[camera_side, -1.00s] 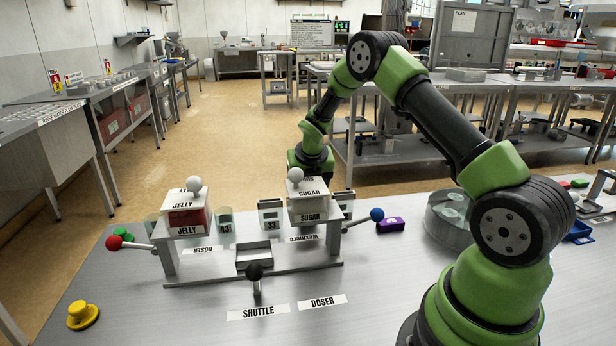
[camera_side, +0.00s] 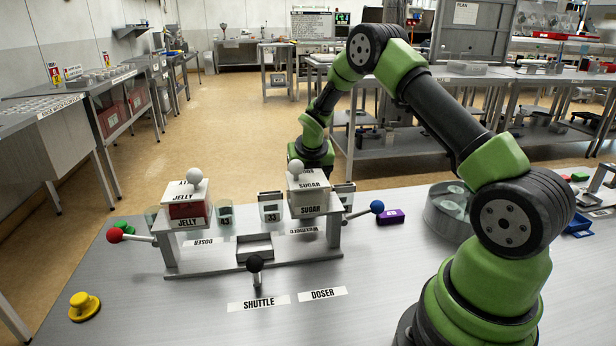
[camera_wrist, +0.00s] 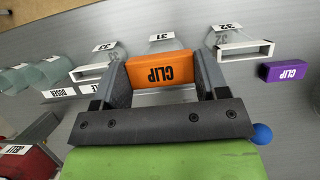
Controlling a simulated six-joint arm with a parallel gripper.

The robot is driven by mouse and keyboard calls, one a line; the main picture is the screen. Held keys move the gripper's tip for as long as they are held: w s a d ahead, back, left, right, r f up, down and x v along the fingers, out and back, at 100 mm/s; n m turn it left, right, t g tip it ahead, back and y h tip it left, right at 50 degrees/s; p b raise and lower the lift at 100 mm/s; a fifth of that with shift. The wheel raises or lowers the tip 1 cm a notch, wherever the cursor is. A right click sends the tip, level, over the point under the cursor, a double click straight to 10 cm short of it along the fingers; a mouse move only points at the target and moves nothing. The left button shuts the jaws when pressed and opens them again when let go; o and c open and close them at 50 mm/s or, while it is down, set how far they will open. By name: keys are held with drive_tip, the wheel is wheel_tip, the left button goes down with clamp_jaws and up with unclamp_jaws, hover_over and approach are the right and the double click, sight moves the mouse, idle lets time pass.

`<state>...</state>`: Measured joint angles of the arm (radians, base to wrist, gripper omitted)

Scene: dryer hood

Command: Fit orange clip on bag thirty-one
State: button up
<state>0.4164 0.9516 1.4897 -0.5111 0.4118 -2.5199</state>
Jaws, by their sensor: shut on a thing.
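The orange clip (camera_wrist: 163,69) is held between the two dark fingers of my gripper (camera_wrist: 161,78) in the wrist view, its lettering upside down. Right beyond the clip is the grey bag (camera_wrist: 166,46) with the tag 31 (camera_wrist: 161,37), lined up with the middle of the jaws. The clip's far edge overlaps the bag's near edge in the picture; I cannot tell whether they touch. In the side view my gripper, the orange clip and bag thirty-one are hidden behind the sugar box (camera_side: 309,196).
Pale open frames stand left (camera_wrist: 96,71) and right (camera_wrist: 245,51) of the bag, close to my fingers. A purple clip (camera_wrist: 283,71) lies to the right. A blue knob (camera_side: 377,206) sticks out beside the sugar box. The jelly box (camera_side: 187,203) is farther left.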

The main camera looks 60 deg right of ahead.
drive_tip(key=shift+f, duration=0.9)
idle(1.6)
drive_tip(key=o, duration=1)
drive_tip(key=shift+o, duration=0.2)
drive_tip(key=shift+r, duration=0.1)
drive_tip(key=shift+r, duration=2.9)
